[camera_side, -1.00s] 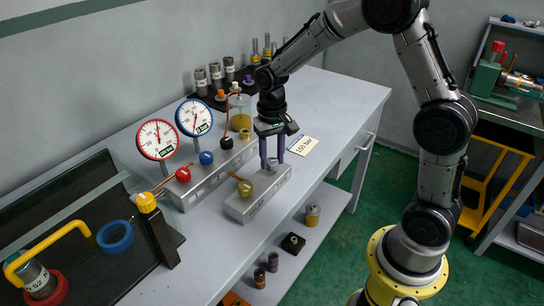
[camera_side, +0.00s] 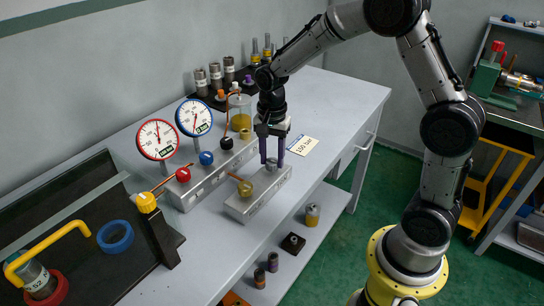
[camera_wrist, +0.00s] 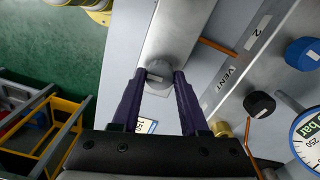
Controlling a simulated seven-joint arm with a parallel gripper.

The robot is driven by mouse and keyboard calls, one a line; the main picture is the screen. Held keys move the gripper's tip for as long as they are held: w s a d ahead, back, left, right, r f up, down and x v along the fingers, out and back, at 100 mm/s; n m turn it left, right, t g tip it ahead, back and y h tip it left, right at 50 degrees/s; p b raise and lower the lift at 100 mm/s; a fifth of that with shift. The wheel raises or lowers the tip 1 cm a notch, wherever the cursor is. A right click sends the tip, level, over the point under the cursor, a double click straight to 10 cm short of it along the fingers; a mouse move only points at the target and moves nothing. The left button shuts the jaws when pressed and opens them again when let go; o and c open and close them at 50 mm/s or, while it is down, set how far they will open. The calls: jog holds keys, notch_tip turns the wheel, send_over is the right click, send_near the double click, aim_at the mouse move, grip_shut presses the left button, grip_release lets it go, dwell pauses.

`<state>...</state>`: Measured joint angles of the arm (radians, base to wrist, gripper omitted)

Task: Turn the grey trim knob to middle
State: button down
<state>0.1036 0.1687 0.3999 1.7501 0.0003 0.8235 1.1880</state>
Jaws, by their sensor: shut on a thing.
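The grey trim knob (camera_wrist: 158,74) is a small round knob on a low metal block (camera_side: 236,206). In the side view the knob (camera_side: 271,164) sits at the block's far end, partly hidden by the fingers. My gripper (camera_side: 272,160) points down over it. In the wrist view my gripper (camera_wrist: 158,78) has one purple finger on each side of the knob, shut on it. A pale mark shows across the knob top; which setting it points at cannot be told.
A "150 bar" card (camera_side: 303,145) lies right of my gripper.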

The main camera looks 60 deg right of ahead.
aim_at(272, 161)
jog(key=shift+r+m, duration=0.1)
jog(key=shift+m, duration=0.2)
dwell(0.4)
jog(key=shift+c, duration=2.1)
grip_release()
notch_tip(272, 161, up, 14)
